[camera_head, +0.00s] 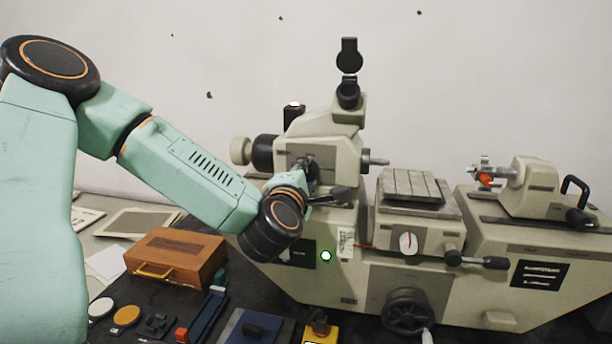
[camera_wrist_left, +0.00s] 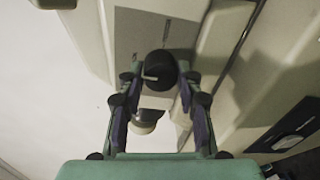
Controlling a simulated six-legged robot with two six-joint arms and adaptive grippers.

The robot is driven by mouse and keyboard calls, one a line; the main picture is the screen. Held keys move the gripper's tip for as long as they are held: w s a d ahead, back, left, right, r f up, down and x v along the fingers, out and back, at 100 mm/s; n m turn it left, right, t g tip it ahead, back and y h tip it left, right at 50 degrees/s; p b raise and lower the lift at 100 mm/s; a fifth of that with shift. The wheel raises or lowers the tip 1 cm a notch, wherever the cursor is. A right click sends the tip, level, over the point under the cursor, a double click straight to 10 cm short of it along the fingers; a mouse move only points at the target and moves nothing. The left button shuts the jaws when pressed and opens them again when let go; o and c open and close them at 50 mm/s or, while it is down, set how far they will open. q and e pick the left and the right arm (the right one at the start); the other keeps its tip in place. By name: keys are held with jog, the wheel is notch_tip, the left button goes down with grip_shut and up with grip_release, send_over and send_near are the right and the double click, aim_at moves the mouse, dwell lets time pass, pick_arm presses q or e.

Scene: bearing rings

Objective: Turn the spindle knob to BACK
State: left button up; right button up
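The grey-beige bench machine (camera_head: 318,152) stands against the wall. My left gripper (camera_wrist_left: 158,80) is open, with one fingertip on each side of the knob. I cannot tell whether the fingers touch it. In the head view, my left gripper (camera_head: 325,185) is at the front of the headstock, where arm and fingers largely hide the knob. No BACK label is readable. My right gripper is out of view.
A wooden box (camera_head: 175,258) stands on the dark bench below my left arm. A yellow-and-black item (camera_head: 320,328) and a blue plate (camera_head: 252,328) lie at the front.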

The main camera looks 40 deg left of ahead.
pick_arm(q)
jog(key=o, duration=0.4)
jog(key=shift+s, duration=0.1)
